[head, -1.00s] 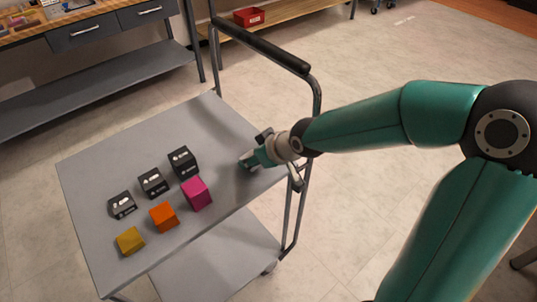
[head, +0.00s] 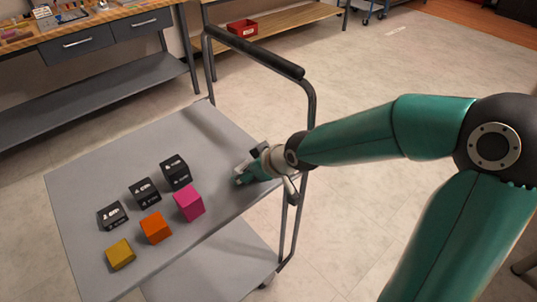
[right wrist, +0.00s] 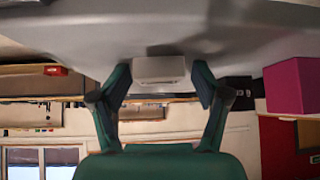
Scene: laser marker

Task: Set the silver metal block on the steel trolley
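The silver metal block (right wrist: 159,69) shows in the right wrist view as a pale grey box against the grey top of the steel trolley (right wrist: 60,25). My right gripper (right wrist: 161,80) has a finger on each side of the block, with a visible gap on both sides, so it is open and not gripping it. In the head view my right gripper (head: 243,177) is low over the right side of the trolley (head: 205,135), and the block is mostly hidden by it. My left gripper is not in view.
On the trolley top stand three black labelled boxes (head: 145,193) in a row. Before them are a yellow block (head: 120,254), an orange block (head: 155,227) and a magenta block (head: 189,203). The trolley's handle (head: 255,50) rises at the far end. The far part of the top is clear.

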